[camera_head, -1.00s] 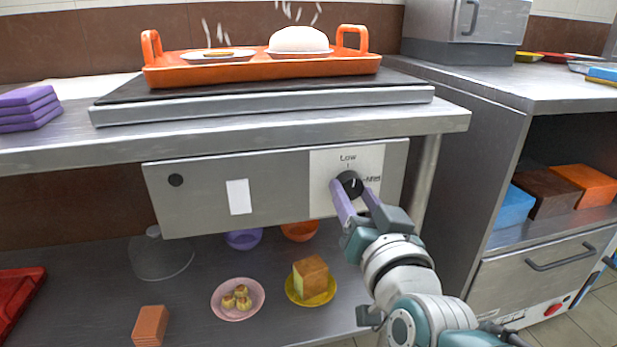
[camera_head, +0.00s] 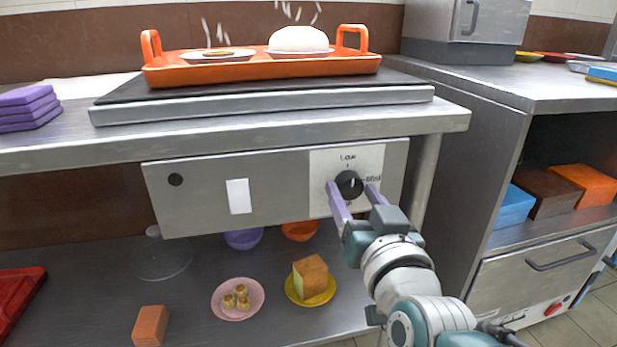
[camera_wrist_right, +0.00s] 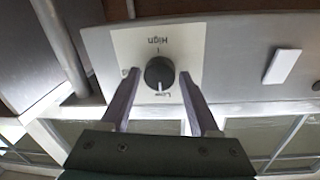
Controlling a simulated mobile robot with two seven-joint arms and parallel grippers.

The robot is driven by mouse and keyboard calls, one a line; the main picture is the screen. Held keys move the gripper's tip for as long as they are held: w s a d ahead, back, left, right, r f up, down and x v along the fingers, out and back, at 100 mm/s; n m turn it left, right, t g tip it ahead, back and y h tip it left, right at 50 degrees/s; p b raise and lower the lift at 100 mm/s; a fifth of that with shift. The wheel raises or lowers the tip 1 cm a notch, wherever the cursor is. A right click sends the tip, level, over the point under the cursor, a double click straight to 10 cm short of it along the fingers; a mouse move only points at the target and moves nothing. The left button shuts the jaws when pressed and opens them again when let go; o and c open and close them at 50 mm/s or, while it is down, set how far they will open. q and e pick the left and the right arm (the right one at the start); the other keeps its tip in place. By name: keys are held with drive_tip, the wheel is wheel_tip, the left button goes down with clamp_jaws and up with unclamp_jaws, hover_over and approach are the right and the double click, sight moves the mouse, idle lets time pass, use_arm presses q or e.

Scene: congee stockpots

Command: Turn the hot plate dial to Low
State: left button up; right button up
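The hot plate dial (camera_head: 349,184) is a round black knob on a pale label plate (camera_head: 370,158) at the right of the grey front panel. "Low" is printed above it in the head view. In the right wrist view the picture is upside down, and the white mark on the dial (camera_wrist_right: 159,74) points at "Low", with "High" opposite. My right gripper (camera_head: 354,187) is open, its two purple fingers on either side of the dial with a gap on each side. The right wrist view shows the same open fingers (camera_wrist_right: 158,78). My left gripper is not in view.
The hot plate (camera_head: 270,102) sits on the counter above, bearing an orange tray (camera_head: 262,74) with food. A lower shelf (camera_head: 200,290) holds plates of food and bowls. A steel cabinet (camera_head: 465,150) stands close on the right.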

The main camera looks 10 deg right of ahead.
drive_tip(key=shift+o, duration=1.1)
drive_tip(key=shift+s, duration=0.1)
drive_tip(key=shift+s+r+p, duration=0.1)
drive_tip(key=shift+s+p, duration=0.3)
drive_tip(key=s+p, duration=0.3)
drive_tip(key=s, duration=0.6)
drive_tip(key=shift+a+p, duration=0.15)
drive_tip(key=shift+p, duration=0.15)
